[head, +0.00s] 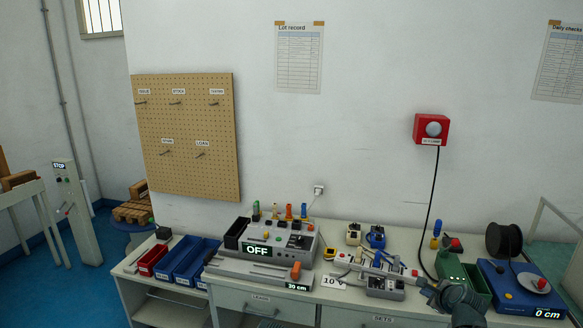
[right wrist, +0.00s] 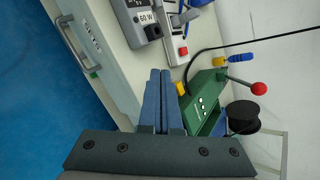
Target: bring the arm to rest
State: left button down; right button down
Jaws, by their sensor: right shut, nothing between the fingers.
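My right gripper (head: 424,284) is in the head view at the lower right, over the front part of the bench beside the green bin. In the right wrist view its two blue-grey fingers (right wrist: 161,73) lie together with nothing between them. They point towards the bench, near the grey 60 W box (right wrist: 143,20) and the green unit (right wrist: 204,98), and appear apart from both. My left gripper is not in view.
The bench holds a grey machine reading OFF (head: 257,250), blue bins (head: 197,262), a red bin (head: 152,260), a green bin (head: 474,285) and a blue spool unit (head: 512,297). A black cable (head: 432,205) hangs from the red wall box (head: 432,129). Blue floor (right wrist: 40,90) is clear in front.

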jog(key=s+a+f+n+g+y+p, duration=0.1)
jog(key=s+a+n+g, duration=0.15)
jog(key=a+n, duration=0.4)
jog(key=s+a+f+n+g+y+p, duration=0.1)
jog(key=s+a+n, duration=0.2)
jog(key=a, duration=0.6)
jog(key=s+a+f+n+g, duration=0.2)
jog(key=s+a+n, duration=0.15)
jog(key=a, duration=0.35)
jog(key=s+a+n+g+h+p, duration=0.1)
jog(key=s+a+n+g, duration=0.1)
jog(key=s+a+n, duration=0.4)
jog(key=s+a+n+g+h+p, duration=0.1)
jog(key=s+a+n, duration=0.4)
jog(key=s+n, duration=0.5)
jog(key=shift+s+a+r+g+h+p, duration=0.2)
jog(key=shift+s+a+g+h+p, duration=0.25)
jog(key=shift+g, duration=0.7)
jog(key=shift+d, duration=0.1)
